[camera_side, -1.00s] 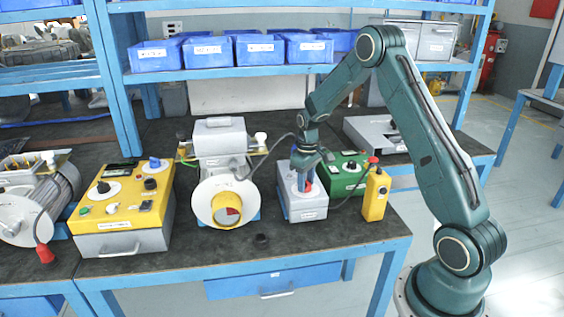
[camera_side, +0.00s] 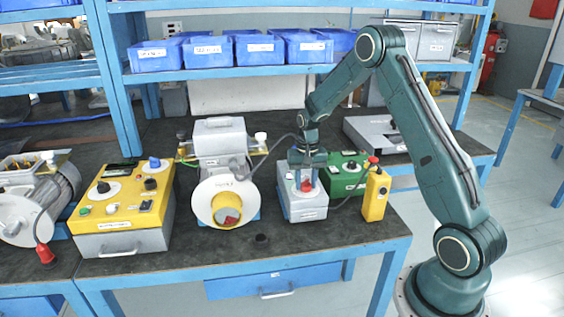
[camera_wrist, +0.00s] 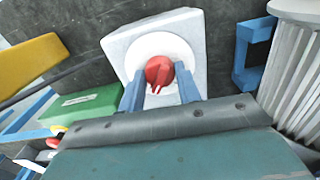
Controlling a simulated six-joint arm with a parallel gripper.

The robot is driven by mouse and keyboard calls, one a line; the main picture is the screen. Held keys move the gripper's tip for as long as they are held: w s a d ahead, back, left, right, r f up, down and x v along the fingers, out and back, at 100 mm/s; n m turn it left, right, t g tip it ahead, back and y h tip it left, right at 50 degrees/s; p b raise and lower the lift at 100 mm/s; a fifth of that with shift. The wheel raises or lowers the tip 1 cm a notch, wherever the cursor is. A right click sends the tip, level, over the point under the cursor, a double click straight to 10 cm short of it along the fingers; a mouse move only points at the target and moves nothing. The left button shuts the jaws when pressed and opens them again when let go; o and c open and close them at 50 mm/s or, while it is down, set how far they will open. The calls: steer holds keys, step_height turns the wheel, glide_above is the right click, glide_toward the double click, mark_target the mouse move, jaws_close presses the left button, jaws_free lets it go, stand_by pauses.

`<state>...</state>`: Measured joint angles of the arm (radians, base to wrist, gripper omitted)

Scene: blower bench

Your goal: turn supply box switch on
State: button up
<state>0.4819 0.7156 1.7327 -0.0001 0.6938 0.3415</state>
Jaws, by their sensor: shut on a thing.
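The supply box (camera_side: 306,209) is a light grey box with a label on its front, near the right end of the bench. Its red rotary switch (camera_side: 306,184) sits on a white round plate on top. In the wrist view the red knob (camera_wrist: 159,71) with white marks shows in the middle of the white plate (camera_wrist: 172,45). My gripper (camera_side: 306,178) points down onto the box top. In the wrist view its blue fingers (camera_wrist: 160,92) are on either side of the knob, shut on it. The fingertips' contact is partly hidden by the knob.
A green box (camera_side: 345,180) is behind to the right, and a yellow pendant (camera_side: 375,196) with a red top is at right. A yellow control box (camera_side: 125,205) stands further left.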

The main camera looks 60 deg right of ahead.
mark_target(306, 181)
stand_by(0.4)
steer(key=o, duration=1)
steer(key=shift+c, duration=0.2)
steer(key=shift+r, duration=0.15)
step_height(306, 181, up, 14)
steer(key=shift+f, duration=0.2)
